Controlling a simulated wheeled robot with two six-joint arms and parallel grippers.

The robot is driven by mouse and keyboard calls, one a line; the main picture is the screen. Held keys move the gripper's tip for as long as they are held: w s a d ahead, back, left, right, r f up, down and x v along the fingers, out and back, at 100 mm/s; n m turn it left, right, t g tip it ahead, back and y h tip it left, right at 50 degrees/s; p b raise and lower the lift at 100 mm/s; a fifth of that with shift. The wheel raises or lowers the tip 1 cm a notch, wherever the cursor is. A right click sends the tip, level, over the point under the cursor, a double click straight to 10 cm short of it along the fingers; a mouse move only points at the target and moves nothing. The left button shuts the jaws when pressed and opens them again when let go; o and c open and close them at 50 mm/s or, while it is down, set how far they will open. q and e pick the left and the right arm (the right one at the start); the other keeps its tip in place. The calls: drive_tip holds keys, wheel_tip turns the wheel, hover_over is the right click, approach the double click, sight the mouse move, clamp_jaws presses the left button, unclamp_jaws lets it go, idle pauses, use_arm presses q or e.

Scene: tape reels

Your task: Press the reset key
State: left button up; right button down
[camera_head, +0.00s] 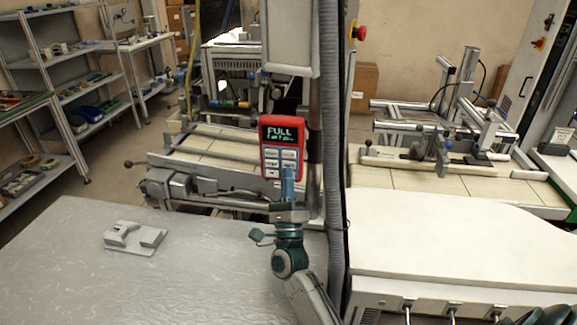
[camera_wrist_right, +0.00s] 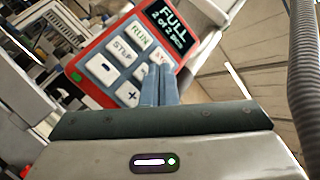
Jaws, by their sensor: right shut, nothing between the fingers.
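A red control panel (camera_head: 270,154) with a dark display reading "FULL" and several pale keys hangs upright near the middle of the head view. In the right wrist view, the panel (camera_wrist_right: 90,50) shows RUN, STEP, minus and plus keys. A key beside STEP (camera_wrist_right: 141,73) is partly covered by my fingers, and its label is mostly hidden. My right gripper (camera_head: 288,174) is shut and empty, with its fingertips at the panel's lower right. In the right wrist view, the fingertips (camera_wrist_right: 159,72) overlap the keys; I cannot tell whether they touch. My left gripper is not in view.
A grey table (camera_head: 190,285) holds a small metal fixture (camera_head: 135,237) at left. A dark ribbed hose (camera_head: 333,120) and a post stand just right of the panel. A white cabinet top (camera_head: 450,245) lies at right. Shelves (camera_head: 75,90) stand at far left.

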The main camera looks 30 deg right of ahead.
drive_tip(key=shift+w+d, duration=0.25)
drive_tip(key=shift+w, duration=0.05)
drive_tip(key=shift+w+d, duration=0.2)
drive_tip(key=shift+w, duration=0.05)
idle(0.7)
drive_tip(key=shift+b, duration=0.3)
drive_tip(key=shift+s+a, duration=0.5)
drive_tip(key=shift+s, duration=0.15)
drive_tip(key=s+a, duration=0.1)
drive_tip(key=s+b, duration=0.1)
drive_tip(key=s+a+b, duration=0.1)
drive_tip(key=s, duration=0.1)
drive_tip(key=shift+a, duration=0.35)
drive_tip(key=shift+r, duration=0.15)
idle(0.6)
